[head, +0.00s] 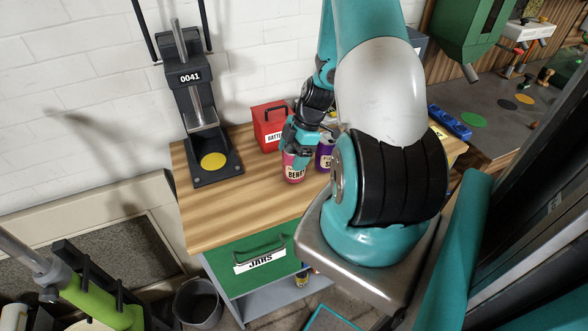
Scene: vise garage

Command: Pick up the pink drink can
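The pink drink can (292,174), with dark lettering that starts "BER", stands upright on the wooden bench top (222,218). My gripper (297,152) reaches down over the can, its teal fingers at the can's upper part and hiding its top. Whether the fingers press on the can or are only around it cannot be made out. A purple can (325,156) stands just to the right, partly hidden behind my arm.
A red box (269,127) labelled "BATTE" stands behind the cans. A black press (207,130) marked 0041 stands at the bench's left. The bench's front left is clear. A green drawer (252,268) labelled "JARS" is below.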

